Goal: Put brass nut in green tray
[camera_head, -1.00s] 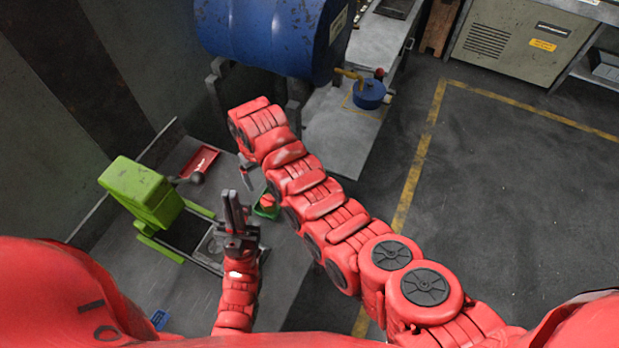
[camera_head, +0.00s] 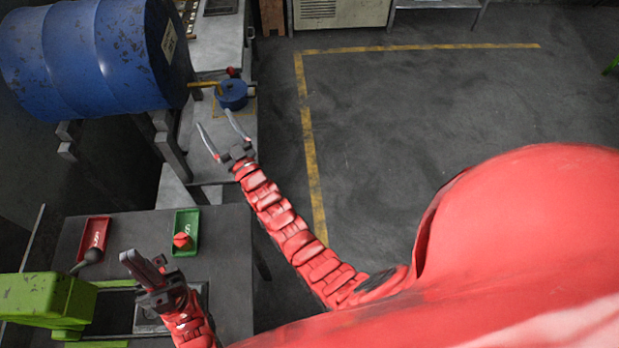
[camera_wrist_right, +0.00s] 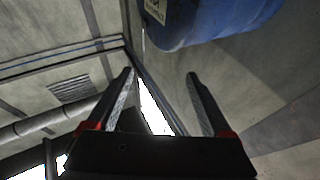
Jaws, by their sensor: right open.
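The green tray (camera_head: 193,217) lies on the grey table at the lower left in the head view, with a small red object (camera_head: 181,240) in it. I cannot make out a brass nut in either view. My right gripper (camera_head: 214,119) is open and empty, raised near the bench with the blue drum; its spread fingers also show in the right wrist view (camera_wrist_right: 160,74). My left gripper (camera_head: 138,258) is over the table, left of and nearer than the green tray. Its fingers look close together, but the angle hides the gap.
A red tray (camera_head: 97,228) lies left of the green tray. A green press (camera_head: 45,300) with a dark-knobbed lever stands at the lower left. A large blue drum (camera_head: 95,55) lies on a stand, with a small blue pot (camera_head: 233,95) beside it. The floor to the right is clear.

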